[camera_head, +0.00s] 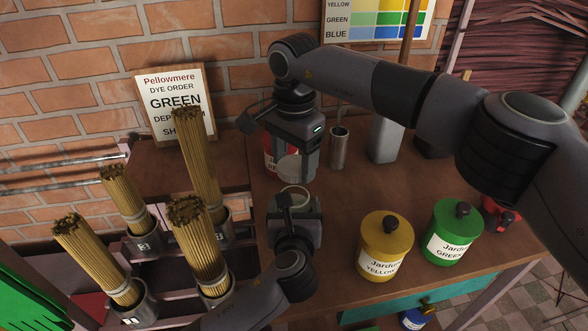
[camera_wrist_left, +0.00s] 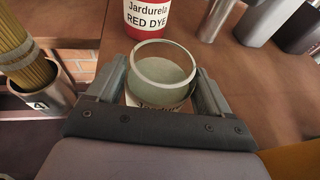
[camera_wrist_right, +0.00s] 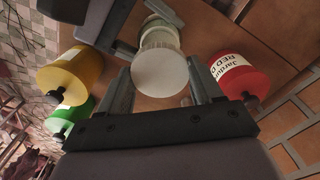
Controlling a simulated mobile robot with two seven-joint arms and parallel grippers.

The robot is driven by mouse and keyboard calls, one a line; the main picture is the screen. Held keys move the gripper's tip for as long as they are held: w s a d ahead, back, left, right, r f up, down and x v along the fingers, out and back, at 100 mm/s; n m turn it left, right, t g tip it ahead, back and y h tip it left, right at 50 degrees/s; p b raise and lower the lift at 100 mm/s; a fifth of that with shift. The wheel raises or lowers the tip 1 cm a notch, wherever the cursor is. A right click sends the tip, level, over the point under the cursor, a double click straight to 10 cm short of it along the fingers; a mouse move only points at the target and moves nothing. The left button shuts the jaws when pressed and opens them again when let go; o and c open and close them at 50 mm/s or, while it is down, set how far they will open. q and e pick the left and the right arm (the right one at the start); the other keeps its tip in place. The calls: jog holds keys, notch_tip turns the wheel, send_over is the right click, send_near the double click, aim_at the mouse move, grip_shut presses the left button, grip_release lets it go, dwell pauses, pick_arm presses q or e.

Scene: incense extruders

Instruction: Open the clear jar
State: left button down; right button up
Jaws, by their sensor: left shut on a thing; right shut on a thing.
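The clear jar (camera_head: 294,193) stands near the middle of the table, with its round top open. In the left wrist view the jar (camera_wrist_left: 163,72) sits upright between the fingers of my left gripper (camera_wrist_left: 160,92), which is shut on it. A pale round lid (camera_head: 291,168) is just above the jar in the head view, apart from its rim. My right gripper (camera_wrist_right: 161,82) is shut on this lid, which shows as a white disc (camera_wrist_right: 161,72) in the right wrist view. The jar's lower part is partly hidden by my left gripper.
A yellow jar (camera_head: 383,245) and a green jar (camera_head: 452,232) stand to the right. A red dye jar (camera_wrist_left: 147,15) is behind the clear jar. Incense bundles (camera_head: 198,240) in numbered metal cups stand at the left. A metal cylinder (camera_head: 339,150) and a sign (camera_head: 177,103) stand farther back.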

pick_arm(q)
grip_release()
